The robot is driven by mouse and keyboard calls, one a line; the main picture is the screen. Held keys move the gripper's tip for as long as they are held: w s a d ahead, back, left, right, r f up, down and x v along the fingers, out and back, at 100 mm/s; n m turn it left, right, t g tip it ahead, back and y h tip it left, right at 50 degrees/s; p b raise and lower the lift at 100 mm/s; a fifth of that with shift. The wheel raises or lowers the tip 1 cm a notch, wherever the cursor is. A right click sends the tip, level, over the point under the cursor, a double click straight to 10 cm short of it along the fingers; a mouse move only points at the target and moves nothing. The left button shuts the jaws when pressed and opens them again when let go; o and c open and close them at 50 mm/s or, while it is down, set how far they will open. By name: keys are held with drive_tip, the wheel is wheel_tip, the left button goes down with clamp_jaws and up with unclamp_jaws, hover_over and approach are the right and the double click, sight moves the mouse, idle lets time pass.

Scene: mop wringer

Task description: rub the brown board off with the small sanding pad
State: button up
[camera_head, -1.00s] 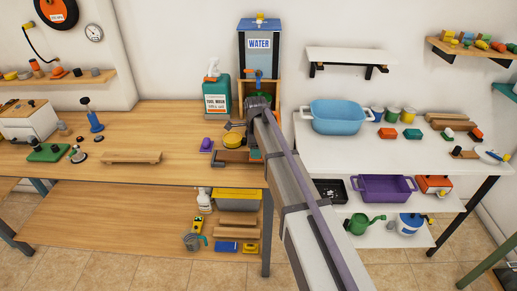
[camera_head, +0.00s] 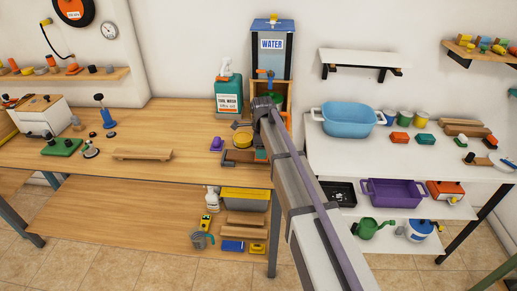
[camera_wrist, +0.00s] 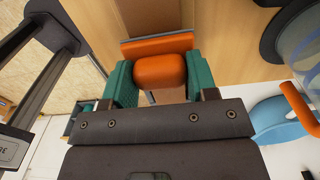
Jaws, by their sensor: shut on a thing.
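My gripper (camera_wrist: 158,82) is shut on the sanding pad (camera_wrist: 160,70), an orange block with a rounded top and a flat orange plate at its far edge. Teal jaws flank it on both sides. In the head view, the brown board (camera_head: 232,163) lies flat on the wooden bench, just left of and below my gripper (camera_head: 262,150). A darker brown strip also shows beyond and below the pad in the wrist view. The pad's underside is hidden, so I cannot tell whether it touches the board.
The tool wash bottle (camera_head: 229,97) and the water tank (camera_head: 271,50) stand at the back. A light wooden piece (camera_head: 142,153) lies left; bench between is clear.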

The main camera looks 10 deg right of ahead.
drive_tip(key=shift+s+d, duration=0.2)
drive_tip(key=shift+d, duration=0.4)
drive_tip(key=shift+s+d, duration=0.2)
drive_tip(key=shift+d, duration=0.4)
wheel_tip(320, 180, up, 7)
drive_tip(key=p, duration=0.6)
drive_tip(key=shift+p, duration=0.4)
drive_tip(key=shift+f, duration=0.1)
drive_tip(key=shift+w+a, duration=0.1)
